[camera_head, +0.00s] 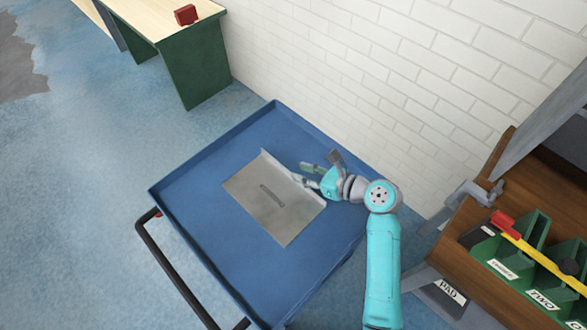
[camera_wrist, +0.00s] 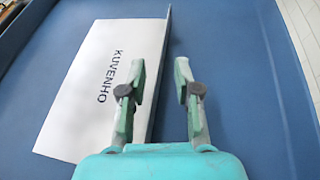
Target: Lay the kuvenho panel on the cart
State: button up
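The kuvenho panel (camera_head: 268,203) is a flat grey metal sheet with a raised flange along one edge. It lies on the blue cart (camera_head: 190,182), within its rim. In the wrist view the panel (camera_wrist: 90,75) shows the printed word KUVENHO. My gripper (camera_head: 306,175) is beside the flange edge of the panel. In the wrist view the fingers of my gripper (camera_wrist: 162,75) are apart, with the flange edge near the left finger and blue cart surface between the fingers. Nothing is held between them. Whether the left finger touches the flange cannot be told.
The cart has a black handle (camera_head: 172,270) at its lower left. A white brick wall (camera_head: 330,70) stands behind it. At the right is a wooden bench (camera_head: 450,240) with green bins (camera_head: 505,252) and a red-and-yellow tool (camera_head: 515,232). A green-sided table (camera_head: 195,65) stands at the upper left.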

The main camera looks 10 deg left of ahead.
jog(key=v, duration=0.7)
jog(key=shift+d, duration=0.1)
